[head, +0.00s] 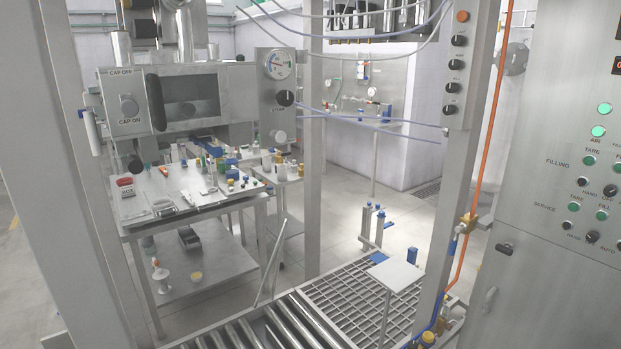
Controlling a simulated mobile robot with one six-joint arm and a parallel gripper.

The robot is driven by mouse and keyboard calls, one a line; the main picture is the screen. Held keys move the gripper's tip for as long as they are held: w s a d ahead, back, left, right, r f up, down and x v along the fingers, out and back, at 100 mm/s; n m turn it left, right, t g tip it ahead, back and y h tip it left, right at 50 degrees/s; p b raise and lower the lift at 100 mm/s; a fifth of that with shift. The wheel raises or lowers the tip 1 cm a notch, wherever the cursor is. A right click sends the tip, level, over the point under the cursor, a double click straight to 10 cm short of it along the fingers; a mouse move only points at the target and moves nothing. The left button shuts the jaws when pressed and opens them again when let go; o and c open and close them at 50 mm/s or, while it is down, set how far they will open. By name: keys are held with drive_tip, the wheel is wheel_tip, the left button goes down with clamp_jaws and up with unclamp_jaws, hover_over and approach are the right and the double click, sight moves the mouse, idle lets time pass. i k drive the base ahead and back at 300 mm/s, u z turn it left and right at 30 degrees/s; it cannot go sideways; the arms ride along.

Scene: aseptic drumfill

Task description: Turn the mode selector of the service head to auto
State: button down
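The control panel (545,210) is a grey steel cabinet face at the right edge. Its lower row is labelled SERVICE. In that row a black knob (592,237) sits between small HAND and AUTO labels; I take it as the service head's mode selector. Its pointer direction is too small to read. A green button (601,214) is above it. The row above is labelled FILLING and has a similar black knob (610,191). The panel's right part is cut off by the picture edge. My gripper is not in view.
A steel post with a switch box (458,70) and an orange hose (485,125) stand left of the panel. A roller conveyor (250,335) and floor grating (350,300) lie below. A capping unit (190,100) and cluttered bench (195,190) are at left.

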sight(591, 237)
drive_tip(key=z, duration=4.6)
drive_tip(key=i, duration=0.1)
drive_tip(key=u, duration=3.25)
